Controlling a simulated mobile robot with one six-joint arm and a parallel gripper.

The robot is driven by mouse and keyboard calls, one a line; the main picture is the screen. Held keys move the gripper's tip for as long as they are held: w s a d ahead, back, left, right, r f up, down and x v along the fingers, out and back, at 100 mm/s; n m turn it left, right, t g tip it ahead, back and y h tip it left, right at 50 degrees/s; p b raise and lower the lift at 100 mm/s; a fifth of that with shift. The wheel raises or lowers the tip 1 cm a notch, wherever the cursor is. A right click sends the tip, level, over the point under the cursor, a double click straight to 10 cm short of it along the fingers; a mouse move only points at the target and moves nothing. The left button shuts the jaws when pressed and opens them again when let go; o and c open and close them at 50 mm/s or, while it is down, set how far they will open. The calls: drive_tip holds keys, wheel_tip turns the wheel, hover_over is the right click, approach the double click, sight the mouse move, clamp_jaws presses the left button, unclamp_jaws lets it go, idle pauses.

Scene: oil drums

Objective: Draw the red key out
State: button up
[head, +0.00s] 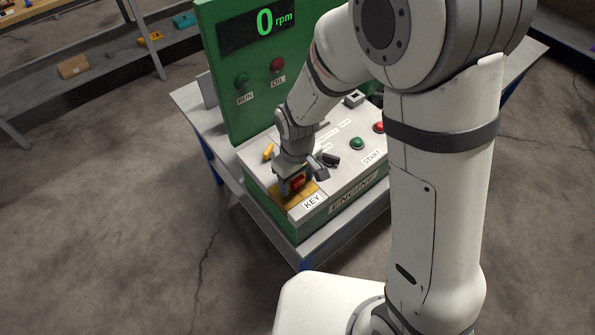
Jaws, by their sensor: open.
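The red key (297,182) is at the front left of the engine panel (341,163), by the yellow patch (307,193) and the KEY label (312,201). My gripper (299,180) is lowered over the key and open, with its fingers around or just beside it. Whether the fingers touch the key cannot be told. The gripper hides part of the key, and how deep the key sits in its slot is hidden.
A yellow lever (268,152), a black handle (330,159), a green START button (357,143) and a red button (379,127) are close by on the panel. The upright green board (225,70) reads 0 rpm behind. A shelf (140,55) stands back left.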

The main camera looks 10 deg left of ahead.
drive_tip(key=shift+c, duration=0.3)
drive_tip(key=c, duration=1)
drive_tip(key=shift+r+p, duration=0.6)
drive_tip(key=shift+r, duration=0.45)
drive_tip(key=shift+r+p, duration=1.45)
drive_tip(key=shift+r, duration=0.75)
